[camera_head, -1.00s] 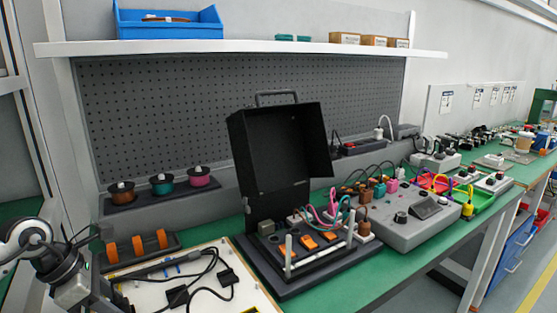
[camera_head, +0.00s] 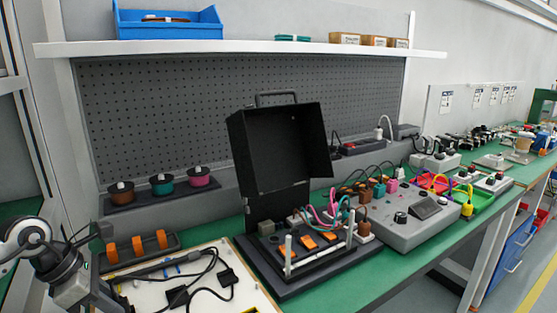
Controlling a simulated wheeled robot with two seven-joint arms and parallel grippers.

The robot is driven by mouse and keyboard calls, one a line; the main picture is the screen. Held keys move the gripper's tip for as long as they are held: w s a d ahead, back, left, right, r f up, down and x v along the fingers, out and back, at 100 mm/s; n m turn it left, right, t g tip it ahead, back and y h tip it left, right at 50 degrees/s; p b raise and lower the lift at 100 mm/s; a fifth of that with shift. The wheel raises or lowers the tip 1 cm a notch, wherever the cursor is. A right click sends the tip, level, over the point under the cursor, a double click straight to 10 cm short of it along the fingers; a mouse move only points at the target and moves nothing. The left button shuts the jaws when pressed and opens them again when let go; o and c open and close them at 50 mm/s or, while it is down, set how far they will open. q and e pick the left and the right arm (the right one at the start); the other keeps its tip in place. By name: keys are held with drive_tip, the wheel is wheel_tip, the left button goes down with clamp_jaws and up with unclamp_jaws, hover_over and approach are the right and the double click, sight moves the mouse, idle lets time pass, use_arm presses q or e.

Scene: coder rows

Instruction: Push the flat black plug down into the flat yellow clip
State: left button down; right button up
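A white board (camera_head: 212,259) lies on the green bench at the lower left. Black cables run over it to a flat black plug (camera_head: 228,277) and another black plug-like piece (camera_head: 178,296); I cannot tell which one is the task's plug. A small yellow part (camera_head: 250,310) is cut off at the bottom edge of the view; it may be the flat yellow clip. My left gripper (camera_head: 98,258) is at the board's left side, apart from both black pieces. Its fingertips are too unclear to show whether it is open or shut. My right gripper is out of view.
A black open case (camera_head: 280,150) with white posts and orange parts stands right of the board. A rack with orange rolls (camera_head: 137,244) is behind the board. A grey control box (camera_head: 400,215) stands farther right. The bench's front right strip is clear.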

use_arm(q)
drive_tip(key=shift+r, duration=0.25)
drive_tip(key=shift+r+p, duration=0.9)
drive_tip(key=shift+r, duration=0.25)
drive_tip(key=shift+f, duration=0.2)
drive_tip(key=shift+f+b, duration=0.6)
drive_tip(key=shift+b, duration=0.1)
drive_tip(key=shift+f+b, duration=0.65)
drive_tip(key=shift+f, duration=0.05)
idle(0.5)
drive_tip(key=c, duration=1.3)
unclamp_jaws()
drive_tip(key=shift+o, duration=0.2)
drive_tip(key=shift+r, duration=0.1)
